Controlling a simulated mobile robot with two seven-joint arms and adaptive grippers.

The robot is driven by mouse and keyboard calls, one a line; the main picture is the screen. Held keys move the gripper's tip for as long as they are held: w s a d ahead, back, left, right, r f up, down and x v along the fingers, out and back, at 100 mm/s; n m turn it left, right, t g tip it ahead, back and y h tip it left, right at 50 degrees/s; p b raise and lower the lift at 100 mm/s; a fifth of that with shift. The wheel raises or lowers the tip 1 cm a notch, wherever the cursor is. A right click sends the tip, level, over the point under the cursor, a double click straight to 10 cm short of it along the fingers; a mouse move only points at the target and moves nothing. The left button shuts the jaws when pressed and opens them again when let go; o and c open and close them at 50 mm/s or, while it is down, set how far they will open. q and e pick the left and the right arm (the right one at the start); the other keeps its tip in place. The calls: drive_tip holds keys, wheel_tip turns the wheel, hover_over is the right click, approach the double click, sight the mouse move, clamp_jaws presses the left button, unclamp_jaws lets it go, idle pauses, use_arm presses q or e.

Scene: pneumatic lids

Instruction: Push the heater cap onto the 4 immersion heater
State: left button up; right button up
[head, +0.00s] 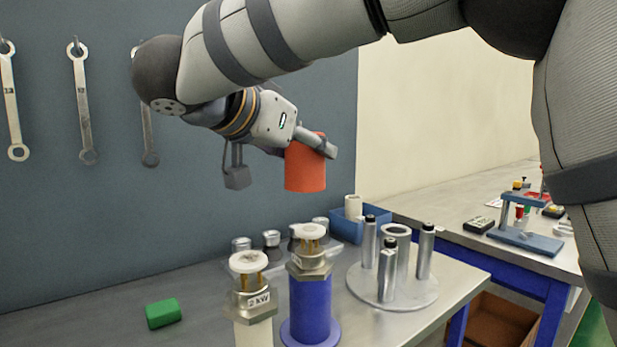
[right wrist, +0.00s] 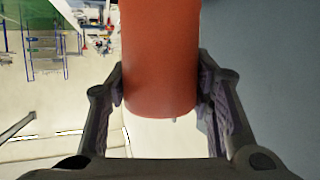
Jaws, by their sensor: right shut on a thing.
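The orange-red heater cap (head: 305,172) is a plain cylinder, held in the air by my right gripper (head: 318,146). In the right wrist view the cap (right wrist: 160,60) sits between both fingers, which press its sides. Below it an immersion heater (head: 310,262) with a white top and metal hex collar stands upright on a blue cylindrical holder (head: 312,310). I cannot read its label. A second heater (head: 250,285), labelled 2 kW, stands upright on a white holder (head: 254,334) to the left. The cap is apart from both heaters. My left gripper is not in view.
A round metal stand (head: 393,290) with several upright posts is right of the heaters. Several small metal parts (head: 271,240) and a blue bin (head: 346,228) stand behind. A green block (head: 163,313) lies at left. Wrenches (head: 82,100) hang on the wall panel.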

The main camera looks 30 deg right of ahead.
drive_tip(key=shift+s+d+r, duration=0.15)
drive_tip(key=shift+s+d, duration=0.1)
drive_tip(key=shift+d, duration=0.1)
drive_tip(key=shift+w+a, duration=0.1)
hover_over(310, 229)
drive_tip(key=shift+w+f, duration=0.1)
drive_tip(key=shift+f, duration=2.8)
drive_tip(key=shift+f, duration=2.15)
